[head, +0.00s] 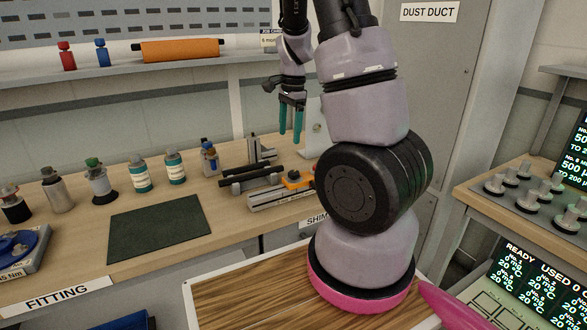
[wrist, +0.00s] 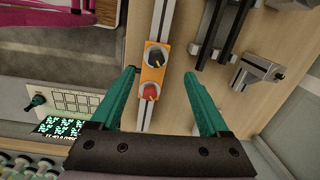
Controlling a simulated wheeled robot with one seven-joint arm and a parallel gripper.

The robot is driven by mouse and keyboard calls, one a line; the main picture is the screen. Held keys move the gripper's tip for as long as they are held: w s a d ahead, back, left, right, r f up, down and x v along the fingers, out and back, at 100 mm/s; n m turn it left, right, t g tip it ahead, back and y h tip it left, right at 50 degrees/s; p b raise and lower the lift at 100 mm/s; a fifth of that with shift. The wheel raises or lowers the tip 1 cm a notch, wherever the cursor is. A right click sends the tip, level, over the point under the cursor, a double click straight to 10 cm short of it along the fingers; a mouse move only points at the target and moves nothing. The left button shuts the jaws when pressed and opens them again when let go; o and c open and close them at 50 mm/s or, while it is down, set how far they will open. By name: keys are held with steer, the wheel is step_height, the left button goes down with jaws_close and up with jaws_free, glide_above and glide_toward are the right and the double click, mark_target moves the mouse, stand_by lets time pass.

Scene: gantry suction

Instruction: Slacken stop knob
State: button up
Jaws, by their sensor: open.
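An orange stop block (wrist: 152,72) sits on a pale metal rail (wrist: 159,30) in the wrist view. It carries a black knob (wrist: 156,56) with a small yellow mark and a red knob (wrist: 150,91). I cannot tell from a label which one is the stop knob. In the head view the orange block (head: 293,180) shows on the rail at the bench's right part. My gripper (wrist: 160,73) has its teal fingers apart, one on each side of the block in the picture, with nothing between them. In the head view my gripper (head: 290,139) hangs above the bench near the block.
Dark rails and a metal bracket (wrist: 258,72) stand to the right of the block in the wrist view. A shelf (head: 110,75) runs behind.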

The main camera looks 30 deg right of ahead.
mark_target(294, 172)
steer(key=shift+m+g+h, duration=0.3)
steer(key=shift+m, duration=0.2)
steer(key=f, duration=0.4)
steer(key=d+f, duration=0.1)
steer(key=f, duration=0.8)
steer(key=shift+w+d+f, duration=0.15)
steer(key=shift+w+d, duration=0.1)
steer(key=shift+d, duration=0.1)
jaws_close()
